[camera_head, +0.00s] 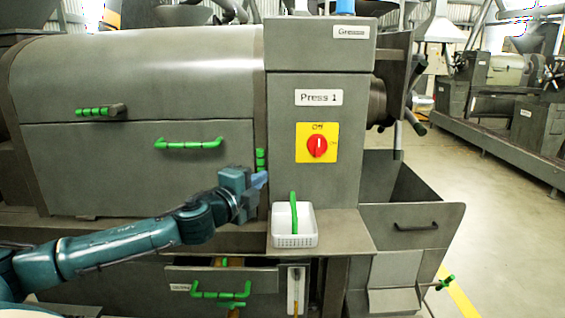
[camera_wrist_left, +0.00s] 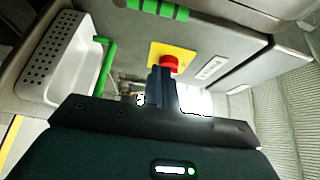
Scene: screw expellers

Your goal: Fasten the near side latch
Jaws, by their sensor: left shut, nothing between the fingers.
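The grey press body carries a short green latch grip (camera_head: 260,160) upright at the right end of its side panel. A green grip, likely the same one, shows at the top of the left wrist view (camera_wrist_left: 158,8). A second green-gripped latch lever (camera_head: 100,111) lies horizontally across the seam between the upper cover and lower panel, at the left. My left gripper (camera_head: 262,180) is shut and empty, just below the upright grip in the head view. Its closed fingers (camera_wrist_left: 162,88) point toward the press front. I cannot tell whether they touch anything. My right gripper is out of view.
A green bar handle (camera_head: 190,144) sits on the lower panel. A white perforated basket (camera_head: 294,240) with a green handle stands on the ledge right of my gripper. A red rotary switch (camera_head: 318,146) is above it. A part-open drawer (camera_head: 222,278) is below.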

